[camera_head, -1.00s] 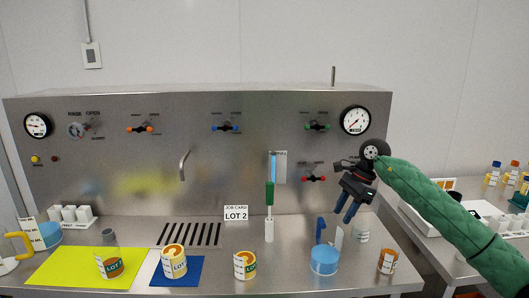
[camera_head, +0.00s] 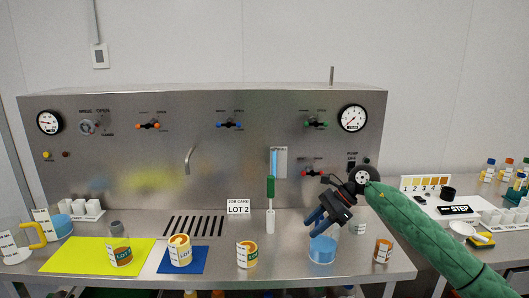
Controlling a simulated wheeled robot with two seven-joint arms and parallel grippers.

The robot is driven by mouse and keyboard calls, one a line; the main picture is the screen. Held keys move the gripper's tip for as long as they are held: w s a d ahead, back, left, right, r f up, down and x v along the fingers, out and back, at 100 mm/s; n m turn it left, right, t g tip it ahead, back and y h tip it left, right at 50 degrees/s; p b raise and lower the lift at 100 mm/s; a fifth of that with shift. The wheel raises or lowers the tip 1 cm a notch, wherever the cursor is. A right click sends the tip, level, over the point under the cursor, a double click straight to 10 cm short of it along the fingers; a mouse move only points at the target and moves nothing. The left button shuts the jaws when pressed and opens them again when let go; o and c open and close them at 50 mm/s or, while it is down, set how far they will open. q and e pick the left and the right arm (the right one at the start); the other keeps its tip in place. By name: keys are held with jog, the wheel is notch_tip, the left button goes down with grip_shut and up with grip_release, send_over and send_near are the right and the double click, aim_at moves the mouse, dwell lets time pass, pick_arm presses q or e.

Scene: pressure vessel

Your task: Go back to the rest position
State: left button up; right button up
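My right gripper (camera_head: 314,224) hangs over the right half of the steel bench, on the green-sleeved arm that comes in from the right. Its two dark blue fingers point down and left with a small gap between them, and nothing shows between them. In the picture the fingers overlap the top of a blue container (camera_head: 322,254) at the bench front. I cannot tell whether they touch it. The gripper hides what stands up from that container. My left gripper is out of view.
A steel panel (camera_head: 205,140) with gauges and coloured valve handles rises behind the bench. Jars stand on a yellow mat (camera_head: 75,257), a blue mat (camera_head: 205,262) and bare bench. A side table with bottles is at right.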

jog(key=s+a+r+m+t+y, duration=0.1)
jog(key=s+a+m+y, duration=0.2)
jog(key=a+y, duration=0.25)
jog(key=s+a+r+m+t+y, duration=0.1)
jog(key=s+a+m+t+y, duration=0.1)
jog(key=s+a+m+y, duration=0.3)
jog(key=s+d+f+n+t+h, duration=0.4)
jog(key=d+f+n+t+h, duration=0.45)
jog(key=n, duration=0.85)
jog(key=s+d+f+n+t+h, duration=0.5)
jog(key=f+n+h, duration=0.6)
jog(key=n, duration=0.5)
jog(key=s+d+f+m+g, duration=0.15)
jog(key=s+f+g, duration=0.3)
jog(key=s, duration=0.45)
jog(key=s+d+f+m+g, duration=0.1)
jog(key=s+f+m+g, duration=0.3)
jog(key=s, duration=0.5)
jog(key=s+d+f+m+g, duration=0.1)
jog(key=s+f+m+g, duration=0.1)
jog(key=s+f+g, duration=0.35)
jog(key=s+a+f, duration=0.2)
jog(key=f, duration=0.9)
jog(key=s+a+f+y, duration=0.1)
jog(key=s+a+f, duration=0.1)
jog(key=f, duration=0.9)
jog(key=shift+s+a+f, duration=0.25)
jog(key=shift+a, duration=0.45)
